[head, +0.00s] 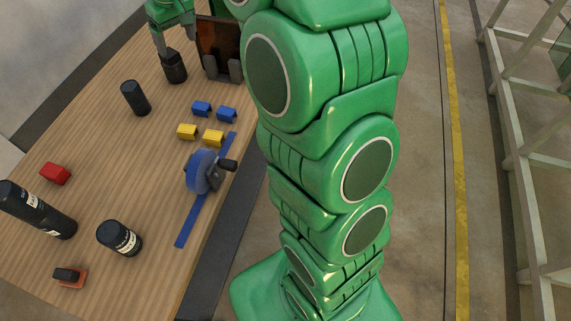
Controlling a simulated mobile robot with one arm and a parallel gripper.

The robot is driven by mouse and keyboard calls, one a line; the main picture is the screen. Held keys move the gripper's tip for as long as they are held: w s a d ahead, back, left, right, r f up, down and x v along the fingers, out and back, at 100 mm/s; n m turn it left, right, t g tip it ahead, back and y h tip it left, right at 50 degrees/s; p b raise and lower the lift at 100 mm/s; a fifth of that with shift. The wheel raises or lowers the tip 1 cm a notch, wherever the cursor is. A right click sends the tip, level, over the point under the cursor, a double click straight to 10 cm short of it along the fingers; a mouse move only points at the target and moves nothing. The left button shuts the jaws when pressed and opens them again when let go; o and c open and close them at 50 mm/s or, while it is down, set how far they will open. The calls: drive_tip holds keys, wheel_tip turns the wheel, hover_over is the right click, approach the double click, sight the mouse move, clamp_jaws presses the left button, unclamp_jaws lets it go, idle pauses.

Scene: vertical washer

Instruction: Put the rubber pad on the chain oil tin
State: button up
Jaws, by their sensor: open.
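My gripper (174,42) is at the top left, pointing down, with its grey fingers apart. A short dark cylinder (175,68) stands just below the fingertips; I cannot tell whether they touch it. The chain oil tin cannot be named surely, as labels are too small to read: candidates are a short black labelled container (119,238), a tall black labelled bottle (38,210) and a plain black cylinder (135,98). No rubber pad is clearly recognisable; a small black piece on an orange-red base (77,283) lies near the front.
The wooden table (90,150) also holds a red block (55,174), two blue blocks (201,109), two yellow blocks (187,132) and a blue wheel-like device (197,172) on a blue strip (190,226). A brown panel in a dark holder (215,45) stands right of my gripper.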

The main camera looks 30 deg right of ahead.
drive_tip(key=s+d+m+g, duration=0.2)
drive_tip(key=s+d, duration=0.1)
drive_tip(key=s, duration=1.9)
drive_tip(key=s+d+f+m+g+h, duration=0.1)
drive_tip(key=s+d+g, duration=0.1)
drive_tip(key=s, duration=2)
drive_tip(key=shift+d+f+m, duration=0.15)
drive_tip(key=shift+d+m, duration=0.25)
